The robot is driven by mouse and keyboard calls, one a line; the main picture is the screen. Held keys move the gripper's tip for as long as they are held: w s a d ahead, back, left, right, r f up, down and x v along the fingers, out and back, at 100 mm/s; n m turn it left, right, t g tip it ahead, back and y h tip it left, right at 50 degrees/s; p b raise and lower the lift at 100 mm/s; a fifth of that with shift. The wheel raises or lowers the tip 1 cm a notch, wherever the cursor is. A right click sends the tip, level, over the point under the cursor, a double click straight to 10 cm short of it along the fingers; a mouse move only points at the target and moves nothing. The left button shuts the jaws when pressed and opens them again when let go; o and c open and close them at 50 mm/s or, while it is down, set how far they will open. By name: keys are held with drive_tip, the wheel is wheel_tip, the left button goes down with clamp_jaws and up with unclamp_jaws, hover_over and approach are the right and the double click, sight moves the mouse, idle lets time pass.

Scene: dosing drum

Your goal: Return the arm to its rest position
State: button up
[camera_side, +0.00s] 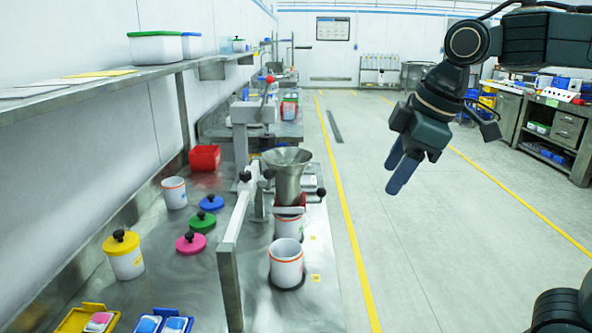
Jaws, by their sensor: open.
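My gripper (398,172) hangs from my dark arm at the upper right, over the open floor and to the right of the bench (195,303). Its blue fingers point down and a little left. It is open, with nothing visible between the fingers, and it touches nothing.
On the bench stand a steel funnel (288,175), a white cup (286,263) with an orange rim, a yellow-lidded jar (124,255), loose lids (191,242) and a red bin (205,158). A metal rail (234,225) rises at the bench's right side. The floor (440,265) is clear.

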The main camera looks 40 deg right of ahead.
drive_tip(key=s+d+f+m+t, duration=0.1)
drive_tip(key=s+d+f+m, duration=0.1)
drive_tip(key=s+f+m, duration=0.5)
drive_tip(key=s, duration=0.3)
drive_tip(key=shift+s+f, duration=0.25)
drive_tip(key=shift+f, duration=0.1)
drive_tip(key=shift+o, duration=0.2)
drive_tip(key=shift+w, duration=0.1)
idle(0.8)
